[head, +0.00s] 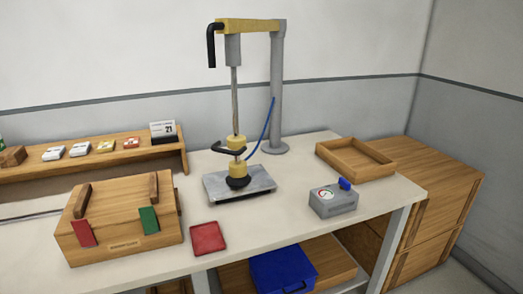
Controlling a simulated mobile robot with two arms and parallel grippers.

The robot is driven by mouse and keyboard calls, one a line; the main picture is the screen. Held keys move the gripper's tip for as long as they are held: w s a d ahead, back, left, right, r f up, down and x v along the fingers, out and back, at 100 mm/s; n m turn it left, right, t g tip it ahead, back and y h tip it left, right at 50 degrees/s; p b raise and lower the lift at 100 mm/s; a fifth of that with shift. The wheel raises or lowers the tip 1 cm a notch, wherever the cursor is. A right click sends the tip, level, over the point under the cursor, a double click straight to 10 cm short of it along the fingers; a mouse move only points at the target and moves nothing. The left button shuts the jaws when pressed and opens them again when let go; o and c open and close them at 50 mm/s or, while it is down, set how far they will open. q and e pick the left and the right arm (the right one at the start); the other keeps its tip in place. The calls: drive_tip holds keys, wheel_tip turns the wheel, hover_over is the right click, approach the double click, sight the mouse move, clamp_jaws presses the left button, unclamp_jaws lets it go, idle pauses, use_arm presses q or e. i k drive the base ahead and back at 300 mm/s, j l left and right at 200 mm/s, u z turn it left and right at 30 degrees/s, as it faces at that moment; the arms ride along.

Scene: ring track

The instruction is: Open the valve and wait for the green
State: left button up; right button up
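A small grey box (333,203) sits on the right part of the table. It has a round white gauge (326,193) with red on its dial, and a blue knob (345,184) on top that looks like the valve. The gauge is too small to read its needle. A blue hose (263,128) runs at the grey post (277,95) of a stand. The stand has a yellow arm, a hanging rod and yellow and black parts (236,155) over a metal plate (240,184). Neither of my grippers shows in this view.
A wooden box (125,230) with a red and a green tab stands at the left, beside a red tray (208,238). An empty wooden tray (356,159) is at the back right. A shelf (90,160) holds small packets and a calendar. A blue bin (283,272) is below the table.

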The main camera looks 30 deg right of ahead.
sight(344, 185)
drive_tip(key=z, duration=1.65)
